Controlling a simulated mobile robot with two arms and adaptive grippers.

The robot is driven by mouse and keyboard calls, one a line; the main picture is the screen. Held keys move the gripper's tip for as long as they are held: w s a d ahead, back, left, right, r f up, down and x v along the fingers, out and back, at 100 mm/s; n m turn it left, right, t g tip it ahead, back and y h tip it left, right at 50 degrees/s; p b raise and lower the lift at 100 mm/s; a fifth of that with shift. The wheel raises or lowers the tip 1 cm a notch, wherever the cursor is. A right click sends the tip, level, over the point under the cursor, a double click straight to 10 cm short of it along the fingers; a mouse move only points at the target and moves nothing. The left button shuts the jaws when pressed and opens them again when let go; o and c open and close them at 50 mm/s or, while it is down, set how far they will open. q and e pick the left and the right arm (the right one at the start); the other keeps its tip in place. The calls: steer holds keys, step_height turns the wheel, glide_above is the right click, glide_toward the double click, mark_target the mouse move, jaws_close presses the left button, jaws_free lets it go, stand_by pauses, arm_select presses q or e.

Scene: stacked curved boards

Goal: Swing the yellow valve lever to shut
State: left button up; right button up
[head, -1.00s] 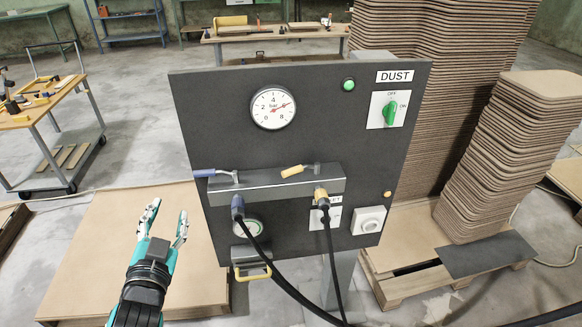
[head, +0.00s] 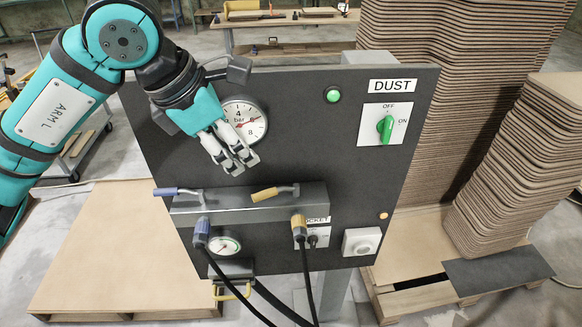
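The yellow valve lever (head: 265,194) sits on the grey manifold (head: 250,208) across the lower panel, its handle pointing left and lying roughly along the manifold. A yellow-collared hose fitting (head: 299,228) is below it. My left gripper (head: 241,165) is in front of the panel, just below the pressure gauge and above and left of the yellow lever. Its two fingers point down to the right with a narrow gap between them, and nothing is between them. It appears clear of the lever. My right gripper is out of view.
A blue lever (head: 172,191) is on the same manifold, left of the yellow one. The round gauge (head: 246,122) is partly covered by my gripper. A green knob (head: 385,128) is at upper right. Black hoses (head: 308,280) hang below; stacked boards (head: 515,165) stand at right.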

arm_select(q)
steer(key=w, duration=0.1)
steer(key=p, duration=0.2)
glide_toward(265, 192)
steer(key=shift+y, duration=0.3)
steer(key=x, duration=0.3)
steer(key=p+x, duration=0.1)
steer(key=x, duration=0.3)
steer(key=shift+d+f, duration=0.2)
steer(key=shift+d, duration=0.15)
steer(key=shift+w+d+f, duration=0.15)
steer(key=shift+w+f, duration=0.05)
steer(key=shift+f, duration=0.3)
jaws_close()
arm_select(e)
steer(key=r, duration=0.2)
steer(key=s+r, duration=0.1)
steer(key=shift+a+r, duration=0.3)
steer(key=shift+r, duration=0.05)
